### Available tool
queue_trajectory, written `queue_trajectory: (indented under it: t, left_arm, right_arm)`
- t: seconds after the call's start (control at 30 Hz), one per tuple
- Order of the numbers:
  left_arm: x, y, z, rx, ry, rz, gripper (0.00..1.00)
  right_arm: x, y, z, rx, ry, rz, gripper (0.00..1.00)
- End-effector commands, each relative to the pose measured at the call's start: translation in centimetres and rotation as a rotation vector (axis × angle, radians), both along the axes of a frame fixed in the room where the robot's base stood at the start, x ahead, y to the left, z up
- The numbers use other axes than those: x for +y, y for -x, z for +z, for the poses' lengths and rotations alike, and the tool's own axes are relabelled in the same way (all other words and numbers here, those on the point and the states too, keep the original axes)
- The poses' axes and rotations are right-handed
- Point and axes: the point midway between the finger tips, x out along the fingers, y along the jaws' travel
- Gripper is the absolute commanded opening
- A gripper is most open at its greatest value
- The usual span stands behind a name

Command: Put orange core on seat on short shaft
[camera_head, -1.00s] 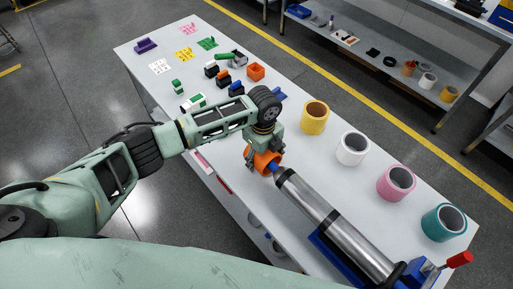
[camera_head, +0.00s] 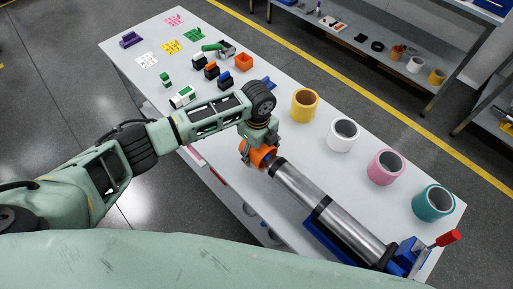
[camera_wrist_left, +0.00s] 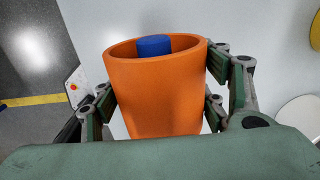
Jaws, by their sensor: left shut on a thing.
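My left gripper (camera_head: 256,148) is shut on the orange core (camera_head: 262,157), at the upper-left end of a long steel shaft (camera_head: 317,207) with dark bands. In the left wrist view the fingers hold the orange core (camera_wrist_left: 158,92) from both sides. A blue round end (camera_wrist_left: 153,45) shows within the core's open mouth; how deep it sits in the core I cannot tell. In the head view the core and gripper lie close against the shaft's end and hide part of it. My right gripper is not in view.
Yellow (camera_head: 304,106), white (camera_head: 342,136), pink (camera_head: 386,167) and teal (camera_head: 433,202) cores stand in a row right of the shaft on the white table (camera_head: 300,145). A blue stand with a red-handled lever (camera_head: 448,238) is at the near end. Small blocks and cards lie at the far end.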

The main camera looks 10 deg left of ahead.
Motion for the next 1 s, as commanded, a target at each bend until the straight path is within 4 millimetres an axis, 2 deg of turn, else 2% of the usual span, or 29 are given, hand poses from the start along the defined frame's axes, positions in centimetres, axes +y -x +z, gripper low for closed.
queue_trajectory:
  t: [1.0]
  left_arm:
    - [-2.6, 1.7, 0.1, 0.001, 0.001, -0.001, 0.36]
  right_arm:
    - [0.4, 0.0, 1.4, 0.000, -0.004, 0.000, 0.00]
